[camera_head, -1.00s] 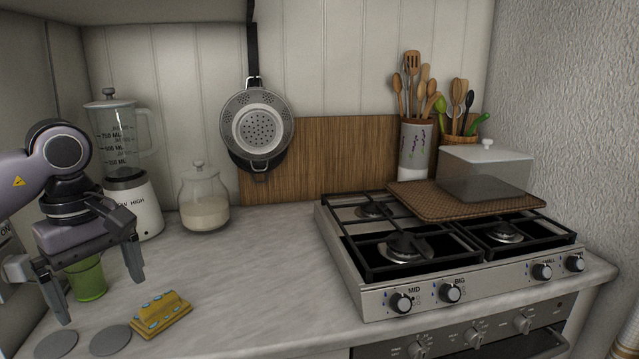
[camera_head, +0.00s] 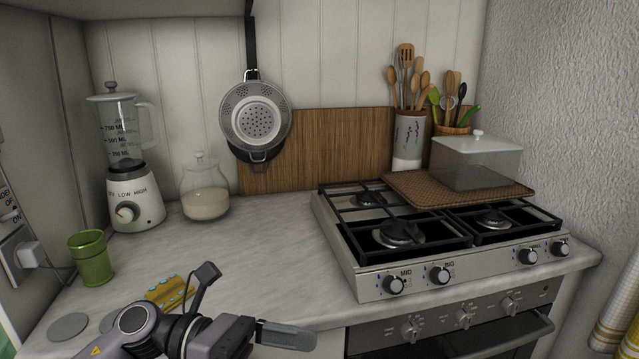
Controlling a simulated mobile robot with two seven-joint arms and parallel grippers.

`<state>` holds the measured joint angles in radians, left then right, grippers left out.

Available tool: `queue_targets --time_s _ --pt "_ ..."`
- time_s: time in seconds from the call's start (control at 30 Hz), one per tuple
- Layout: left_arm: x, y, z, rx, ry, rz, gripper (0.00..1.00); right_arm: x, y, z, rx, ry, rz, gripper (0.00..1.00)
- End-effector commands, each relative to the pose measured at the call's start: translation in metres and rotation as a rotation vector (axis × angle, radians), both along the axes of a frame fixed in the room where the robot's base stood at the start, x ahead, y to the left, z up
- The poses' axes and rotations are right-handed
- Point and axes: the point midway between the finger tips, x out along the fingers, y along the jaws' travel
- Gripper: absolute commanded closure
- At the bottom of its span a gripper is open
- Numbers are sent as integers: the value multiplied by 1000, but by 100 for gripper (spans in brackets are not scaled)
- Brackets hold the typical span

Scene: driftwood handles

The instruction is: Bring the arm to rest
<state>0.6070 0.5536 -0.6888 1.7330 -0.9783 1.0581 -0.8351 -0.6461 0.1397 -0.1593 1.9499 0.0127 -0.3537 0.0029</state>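My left arm comes in at the bottom of the head view, and its gripper (camera_head: 248,306) is low in front of the counter edge. Its two fingers are spread wide apart, with nothing between them. The green cup (camera_head: 92,258) stands upright on the counter at the left, clear of the gripper. The yellow sponge (camera_head: 168,291) with blue spots lies on the counter just behind the gripper and is partly hidden by my arm. My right gripper does not show.
The gas stove (camera_head: 440,225) fills the right of the counter. A blender (camera_head: 135,195) and a glass jar (camera_head: 205,193) stand at the back left. Grey discs (camera_head: 68,327) lie at the front left. The counter's middle (camera_head: 270,245) is clear.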

Motion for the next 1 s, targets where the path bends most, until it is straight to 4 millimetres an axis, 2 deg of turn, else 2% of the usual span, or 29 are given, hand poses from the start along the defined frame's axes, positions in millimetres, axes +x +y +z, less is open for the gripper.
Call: queue_targets --time_s 0.07,0.17,0.27,0.37,0.47,0.53,0.67,0.77,0.9,1.0 --pt "1 -6 3 -134 186 80 0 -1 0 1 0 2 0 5" --pt "10 -4 5 -296 432 187 0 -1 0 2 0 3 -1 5" --pt "21 6 -2 -449 689 295 0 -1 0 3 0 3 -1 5" --pt "33 24 -19 -599 955 407 0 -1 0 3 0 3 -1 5" --pt "41 45 -48 -747 1227 517 0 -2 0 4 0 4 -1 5" --pt "42 63 -74 -849 1418 598 0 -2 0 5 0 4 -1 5" --pt "31 96 -134 -1042 1771 753 0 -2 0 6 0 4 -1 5" --pt "8 119 -185 -1195 2036 877 0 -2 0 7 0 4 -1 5" --pt "-40 145 -247 -1395 2350 1041 0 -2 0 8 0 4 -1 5" --pt "-72 155 -277 -1507 2505 1129 0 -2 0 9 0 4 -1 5"
